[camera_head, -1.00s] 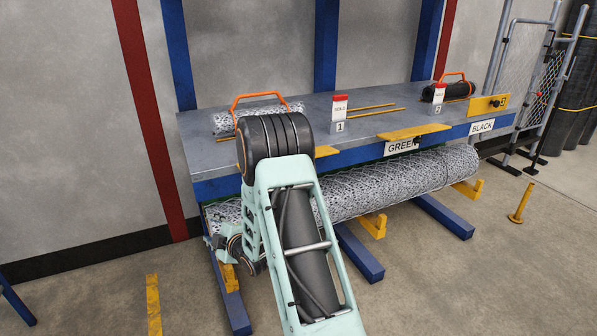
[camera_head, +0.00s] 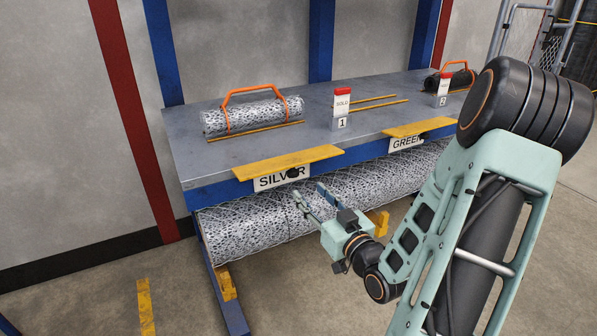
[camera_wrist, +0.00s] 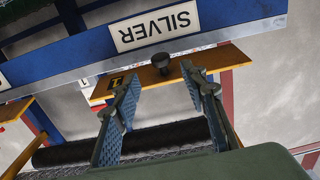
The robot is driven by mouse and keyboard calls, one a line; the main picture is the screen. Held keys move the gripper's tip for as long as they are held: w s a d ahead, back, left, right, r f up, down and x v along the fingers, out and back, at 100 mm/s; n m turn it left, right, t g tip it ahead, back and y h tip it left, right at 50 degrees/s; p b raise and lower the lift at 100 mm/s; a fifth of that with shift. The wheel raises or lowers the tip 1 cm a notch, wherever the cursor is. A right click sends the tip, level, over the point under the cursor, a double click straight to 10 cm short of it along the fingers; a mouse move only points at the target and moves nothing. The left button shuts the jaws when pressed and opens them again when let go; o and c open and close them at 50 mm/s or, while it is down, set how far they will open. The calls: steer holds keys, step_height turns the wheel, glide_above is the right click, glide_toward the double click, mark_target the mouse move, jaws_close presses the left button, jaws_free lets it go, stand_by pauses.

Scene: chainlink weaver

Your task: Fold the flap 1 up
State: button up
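The yellow flap 1 (camera_head: 265,165) sticks out from the front edge of the workbench, above the SILVER label (camera_head: 280,178). It has a round black knob (camera_head: 293,173), and a "1" mark shows on its face in the wrist view (camera_wrist: 115,82). My gripper (camera_head: 308,190) is open and empty, in front of and below the flap. In the wrist view, which is upside down, the two blue fingers (camera_wrist: 160,73) stand apart with the knob (camera_wrist: 160,61) between their tips in the picture. I cannot tell whether they touch the flap.
A large mesh roll (camera_head: 250,225) lies under the workbench (camera_head: 205,150), close to my gripper. A silver roll with an orange handle (camera_head: 252,112) lies on top. A second yellow flap (camera_head: 420,127) sits above the GREEN label. Floor in front is clear.

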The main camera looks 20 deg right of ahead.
mark_target(293, 175)
steer(key=w+b, duration=0.2)
steer(key=w, duration=0.3)
steer(key=w+b, duration=0.2)
steer(key=w, duration=0.3)
steer(key=shift+w+a+b, duration=0.2)
steer(key=shift+w+b, duration=0.15)
jaws_close()
